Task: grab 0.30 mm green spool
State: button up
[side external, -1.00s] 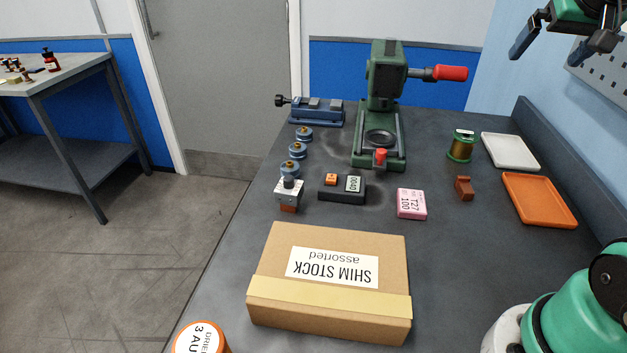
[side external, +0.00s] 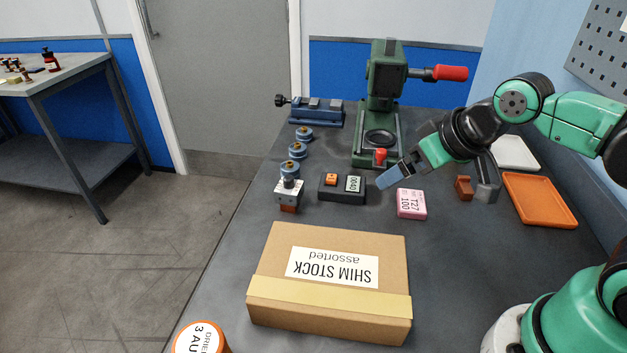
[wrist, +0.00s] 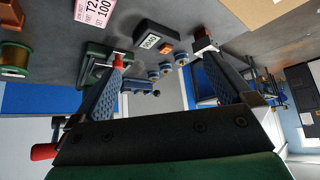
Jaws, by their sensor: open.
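The green spool (wrist: 14,60), wound with copper-coloured wire between green flanges, shows at the left edge of the wrist view, outside the jaws. No 0.30 mm marking is legible. In the side view it is hidden behind my arm. My gripper (side external: 437,182) is open, with its fingers spread wide and tilted down over the bench. One finger is above the area between the black display block and the pink box, the other beside the brown block. In the wrist view my gripper (wrist: 162,62) has nothing between its fingers.
The pink box (side external: 411,204), brown block (side external: 463,188), black display block (side external: 342,188) and orange tray (side external: 540,200) are near my gripper. A green press (side external: 385,85) stands behind. A white tray (side external: 515,152) is partly covered. A cardboard box (side external: 328,285) fills the front.

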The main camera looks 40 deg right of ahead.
jog(key=w+d+f+m+g+h, duration=0.1)
jog(key=w+d+m+g+h, duration=0.1)
jog(key=w+d+m+h, duration=0.45)
jog(key=w+d+m+g+h, duration=0.1)
jog(key=w+d+m, duration=0.2)
jog(key=d, duration=0.6)
jog(key=d+f+m+g+h, duration=0.1)
jog(key=d+f+m+h, duration=0.1)
jog(key=d, duration=0.2)
jog(key=d+f+m+g+h, duration=0.1)
jog(key=d+f+m+g, duration=0.1)
jog(key=d+f+m, duration=0.1)
jog(key=d+f+m+g+h, duration=0.1)
jog(key=d+f+m+h, duration=0.1)
jog(key=d, duration=0.3)
jog(key=shift+w+f+m+g+h, duration=0.1)
jog(key=shift+f+m+g+h, duration=0.2)
jog(key=shift+m, duration=0.45)
jog(key=shift+d+f+m+g, duration=0.25)
jog(key=shift+d+m+g, duration=0.05)
jog(key=shift+d+m, duration=0.1)
jog(key=shift+x, duration=2.6)
grip_shut()
